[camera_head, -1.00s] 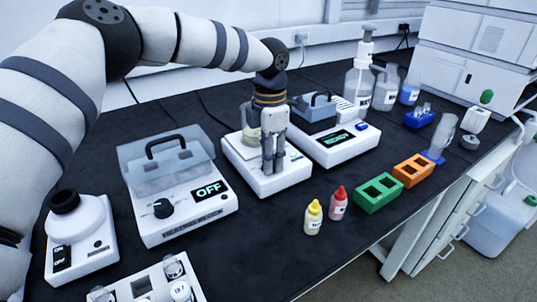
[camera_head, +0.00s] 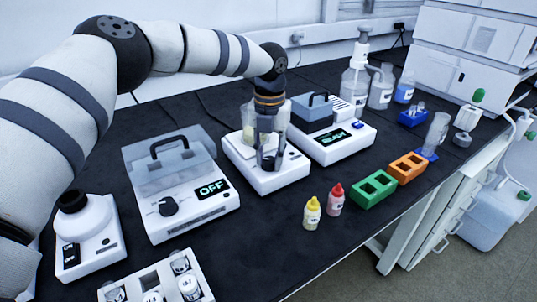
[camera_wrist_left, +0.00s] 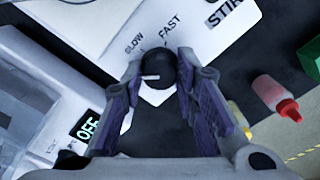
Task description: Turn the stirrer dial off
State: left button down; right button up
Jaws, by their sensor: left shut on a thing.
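The stirrer (camera_head: 285,176) is a white box in the middle of the bench, with a glass vessel of yellowish content (camera_head: 248,128) at its back left. Its black dial (camera_wrist_left: 158,72) shows in the left wrist view beside the printed words SLOW and FAST. A white pointer line on the dial points left in that view. My left gripper (camera_head: 268,160) is down at the stirrer's front, its fingers on either side of the dial and shut on it. In the left wrist view the gripper (camera_wrist_left: 159,77) has a finger at each side of the knob. My right gripper is not in view.
A lidded white device (camera_head: 190,222) with its own black dial and an OFF display stands left of the stirrer. A device with a lit display (camera_head: 345,150) stands right. Yellow (camera_head: 312,213) and red-capped (camera_head: 336,200) bottles and a green rack (camera_head: 374,190) lie in front.

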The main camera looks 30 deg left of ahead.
aim_at(270, 159)
pick_arm(q)
jog(key=shift+n, duration=1.4)
jog(key=c, duration=1.2)
grip_release()
jog(key=shift+c, duration=0.2)
notch_tip(270, 159, up, 12)
